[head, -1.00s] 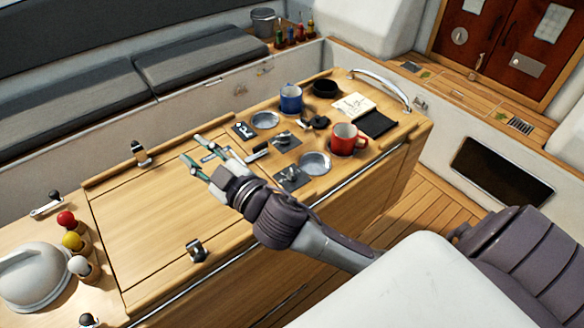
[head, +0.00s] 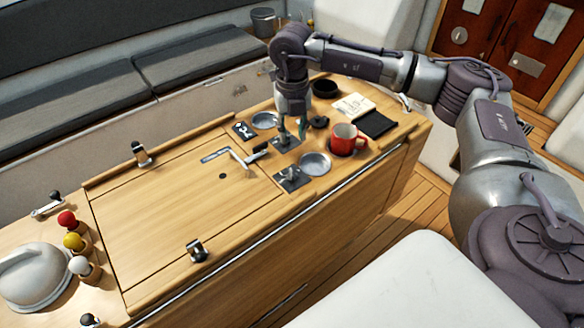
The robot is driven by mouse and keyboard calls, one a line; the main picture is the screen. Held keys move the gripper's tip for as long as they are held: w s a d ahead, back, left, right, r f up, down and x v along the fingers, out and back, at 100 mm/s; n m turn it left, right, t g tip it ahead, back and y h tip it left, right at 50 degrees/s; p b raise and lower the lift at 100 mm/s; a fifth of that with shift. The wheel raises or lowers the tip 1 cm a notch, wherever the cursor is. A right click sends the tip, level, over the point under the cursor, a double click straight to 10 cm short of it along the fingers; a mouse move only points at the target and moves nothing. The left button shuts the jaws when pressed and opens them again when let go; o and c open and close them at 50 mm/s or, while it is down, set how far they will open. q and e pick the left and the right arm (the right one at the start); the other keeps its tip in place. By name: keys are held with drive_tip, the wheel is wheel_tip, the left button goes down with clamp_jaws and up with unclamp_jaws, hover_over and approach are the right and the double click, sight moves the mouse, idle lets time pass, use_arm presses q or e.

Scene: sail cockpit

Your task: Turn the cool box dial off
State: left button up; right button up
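Two dials on dark square plates sit on the wooden counter: a farther dial (head: 285,143) and a nearer dial (head: 292,178). Their labels are too small to read, so I cannot tell which is the cool box dial. My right gripper (head: 292,134) points down at the farther dial, its greenish fingers apart, one at the dial and one to its right. It partly covers that dial, and I cannot tell whether a finger touches it. The nearer dial is uncovered. My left gripper is not in view.
A red mug (head: 346,139) and a round metal dish (head: 315,163) stand close to the right of the dials. An L-shaped handle (head: 246,158) stands up to the left. A black tray-like pad (head: 378,124) lies behind the mug.

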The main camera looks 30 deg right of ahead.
sight(292, 172)
wheel_tip(292, 172, down, 12)
drive_tip(key=p, duration=0.4)
drive_tip(key=shift+a, duration=0.15)
drive_tip(key=shift+f, duration=0.6)
clamp_jaws()
